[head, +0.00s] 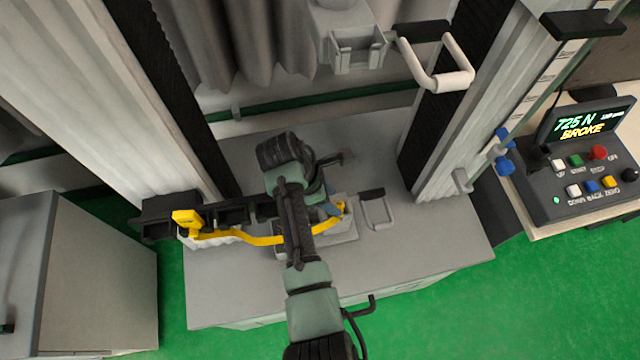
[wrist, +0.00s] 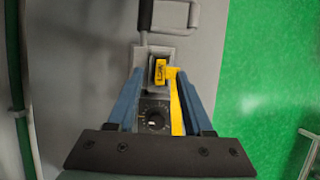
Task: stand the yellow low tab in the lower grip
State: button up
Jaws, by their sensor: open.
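The yellow low tab (wrist: 160,73), with lettering on its face, stands at the dark slot of the grey lower grip (wrist: 170,52) in the wrist view. How deep it sits in the slot I cannot tell. My gripper (wrist: 162,82) is open, its blue fingers on either side of the tab. In the head view my arm hides much of the grip (head: 338,230); the tab's yellow end (head: 341,207) shows beside my gripper (head: 332,211). A yellow strap (head: 262,240) runs left from there to another yellow tab (head: 187,218).
A black rack (head: 155,217) stands at the base's left. A lever handle (head: 376,208) stands right of the lower grip. The upper grip (head: 355,58) hangs above, with its own handle (head: 450,75). A console (head: 580,165) at the right reads "725 N BROKE". A dark round knob (wrist: 155,120) lies below the slot.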

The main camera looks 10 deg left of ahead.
jog(key=v, duration=1)
jog(key=shift+r, duration=0.3)
